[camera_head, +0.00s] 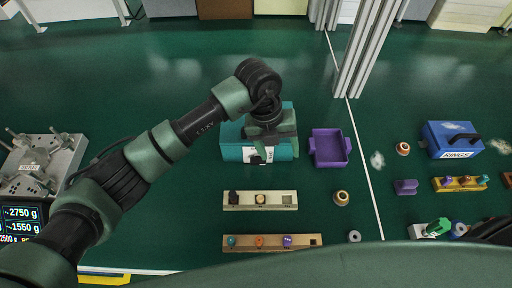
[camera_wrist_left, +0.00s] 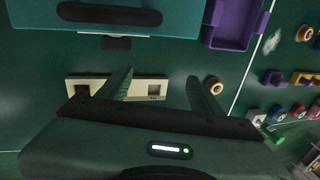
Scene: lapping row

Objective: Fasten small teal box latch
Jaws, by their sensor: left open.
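The small teal box (camera_head: 231,152) stands on the green surface, partly hidden under my left arm, with a white label on its front. In the left wrist view the teal box (camera_wrist_left: 180,20) fills the top left, with a dark handle (camera_wrist_left: 110,14) on its lid and a small dark latch piece (camera_wrist_left: 115,43) at its front edge. I cannot tell whether the latch is fastened. My left gripper (camera_wrist_left: 160,88) is open and empty, its fingers apart and in front of the box in this view. In the head view the left gripper (camera_head: 262,152) overlaps the box front.
A purple tray (camera_head: 329,149) stands right of the box. A cream strip (camera_head: 275,201) and a wooden strip (camera_head: 248,243) with small pieces lie in front. A blue RINGS box (camera_head: 452,140) is farther right. A metal fixture (camera_head: 45,165) and weight display (camera_head: 22,219) are left.

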